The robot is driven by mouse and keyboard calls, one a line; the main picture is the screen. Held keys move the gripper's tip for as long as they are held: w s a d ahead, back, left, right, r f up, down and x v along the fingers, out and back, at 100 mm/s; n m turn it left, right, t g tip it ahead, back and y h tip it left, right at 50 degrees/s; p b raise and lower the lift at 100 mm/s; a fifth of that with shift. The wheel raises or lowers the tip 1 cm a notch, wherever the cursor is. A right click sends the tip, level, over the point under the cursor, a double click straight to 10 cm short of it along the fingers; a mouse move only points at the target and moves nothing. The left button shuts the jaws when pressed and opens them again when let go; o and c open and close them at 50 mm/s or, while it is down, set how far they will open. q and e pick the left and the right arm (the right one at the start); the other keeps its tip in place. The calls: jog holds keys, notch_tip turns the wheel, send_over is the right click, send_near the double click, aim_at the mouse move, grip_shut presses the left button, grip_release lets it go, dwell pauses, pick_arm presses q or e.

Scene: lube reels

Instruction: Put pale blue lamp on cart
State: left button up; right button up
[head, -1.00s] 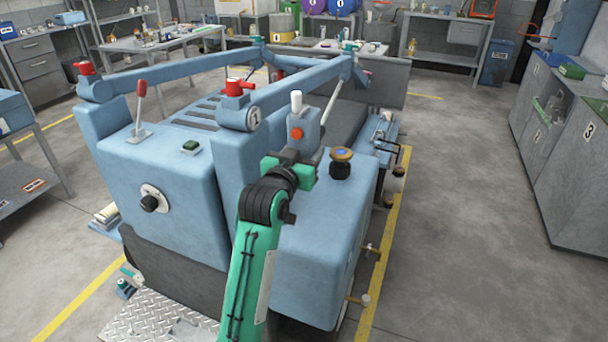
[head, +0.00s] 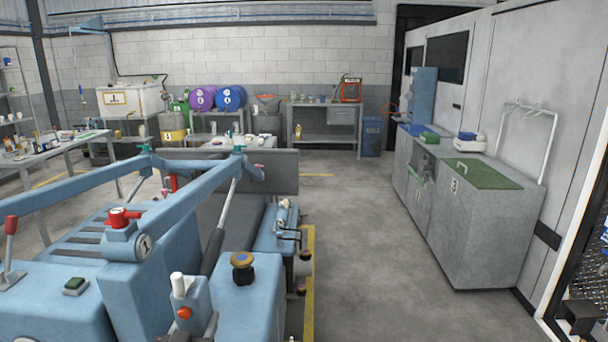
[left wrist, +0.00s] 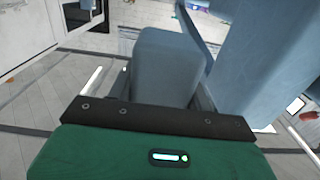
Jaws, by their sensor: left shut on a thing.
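The pale blue lamp (head: 195,301), a small box with a white knob on top and an orange button, shows at the bottom of the head view, in front of the large blue machine (head: 60,305). In the left wrist view the lamp's plain pale blue body (left wrist: 165,62) stands beyond the dark bar of my left gripper (left wrist: 163,95), which is shut on it. My right gripper is not in view. I cannot make out a cart for certain.
The machine's blue rails and black-and-gold knob (head: 243,268) are close to the lamp. Grey cabinets (head: 490,235) with a green top stand on the right. Open floor (head: 365,240) lies between them. A workbench (head: 325,132) and purple and blue drums (head: 203,98) are at the back.

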pick_arm(q)
jog(key=s+f+p, duration=0.3)
jog(key=s+f, duration=0.1)
jog(key=s, duration=0.8)
jog(key=shift+s+d+p, duration=0.25)
jog(key=shift+d+p, duration=0.1)
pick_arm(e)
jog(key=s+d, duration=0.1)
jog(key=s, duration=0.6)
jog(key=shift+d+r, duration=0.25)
pick_arm(q)
jog(key=shift+w, duration=0.1)
